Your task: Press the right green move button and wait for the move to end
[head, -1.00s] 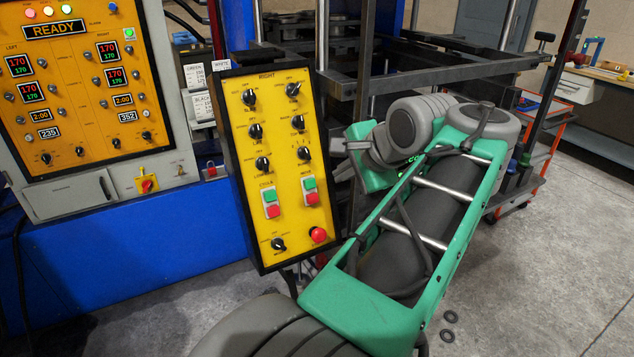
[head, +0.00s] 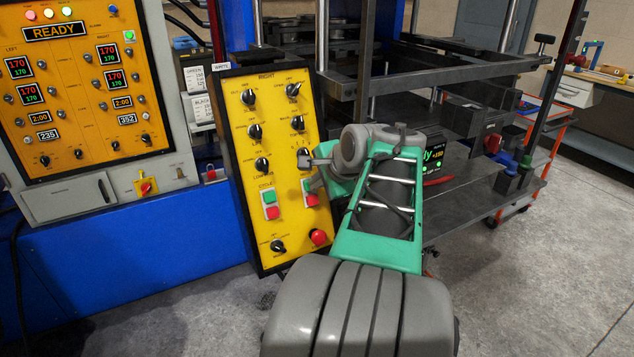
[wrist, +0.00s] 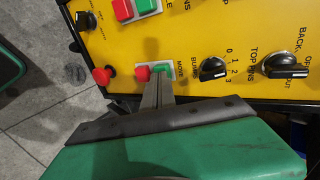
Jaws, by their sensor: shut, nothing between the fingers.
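The right control panel (head: 240,133) is yellow with a black frame. Its move button pair sits lower right, with a red button (head: 311,200) below a green one that my gripper hides in the head view. In the wrist view the green move button (wrist: 163,69) shows beside the red move button (wrist: 143,73), next to the MOVE label. My gripper (head: 309,174) is shut and empty, in front of the move buttons. In the wrist view its fingertips (wrist: 158,80) overlap the lower edge of the green button. I cannot tell whether they touch it.
The cycle buttons (head: 270,204) are left of the move pair. A red mushroom button (head: 318,237) is below, and black knobs (head: 298,123) are above. The press's dark metal frame (head: 440,75) stands to the right. The left panel display (head: 55,32) reads READY.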

